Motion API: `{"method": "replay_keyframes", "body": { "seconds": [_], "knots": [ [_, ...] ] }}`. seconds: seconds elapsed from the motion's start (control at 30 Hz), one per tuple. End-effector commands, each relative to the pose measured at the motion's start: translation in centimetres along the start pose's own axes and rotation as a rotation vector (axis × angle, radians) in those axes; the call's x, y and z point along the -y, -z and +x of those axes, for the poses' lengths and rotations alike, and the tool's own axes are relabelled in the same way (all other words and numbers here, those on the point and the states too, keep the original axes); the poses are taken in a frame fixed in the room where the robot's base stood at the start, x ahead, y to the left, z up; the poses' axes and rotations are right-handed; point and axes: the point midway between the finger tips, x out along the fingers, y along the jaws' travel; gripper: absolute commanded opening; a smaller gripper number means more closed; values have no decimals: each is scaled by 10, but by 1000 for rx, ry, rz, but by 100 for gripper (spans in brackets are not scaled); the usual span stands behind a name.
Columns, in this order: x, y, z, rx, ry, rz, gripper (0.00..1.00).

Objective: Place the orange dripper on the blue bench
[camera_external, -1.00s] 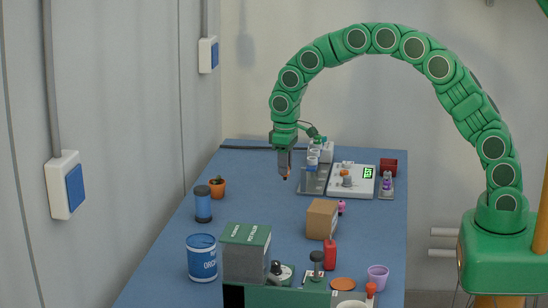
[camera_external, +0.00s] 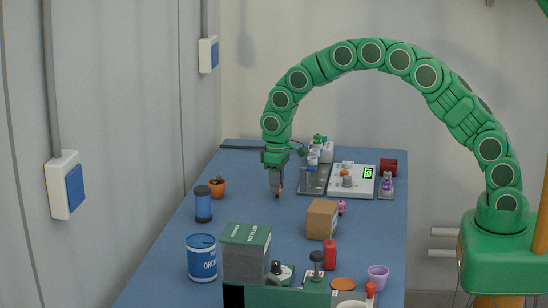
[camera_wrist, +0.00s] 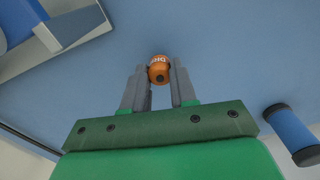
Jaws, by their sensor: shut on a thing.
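The orange dripper (camera_wrist: 159,69) is a small rounded orange piece with pale lettering and a dark spot on its end. My gripper (camera_wrist: 159,82) is shut on it, with one grey finger on each side in the wrist view. In the external view my gripper (camera_external: 277,192) points down low over the blue bench (camera_external: 262,210), left of the metal tray. The dripper is barely visible there, and I cannot tell whether it touches the bench top.
A metal tray (camera_external: 313,187) and a white scale (camera_external: 362,187) with an orange-topped item stand to the right. A cardboard box (camera_external: 321,220) is nearer. Bench around my gripper is clear.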

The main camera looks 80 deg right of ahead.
Motion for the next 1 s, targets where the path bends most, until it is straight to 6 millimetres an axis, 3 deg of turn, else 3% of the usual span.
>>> {"method": "replay_keyframes", "body": {
  "seconds": [0.23,0.27,0.43,0.77,1.0],
  "knots": [
    [0,0,2,-1,0,0,0],
    [0,0,3,-1,0,0,28],
    [0,0,2,-1,0,0,52],
    [0,0,1,-1,0,0,52],
    [0,0,-15,-2,0,1,52]
  ]
}}
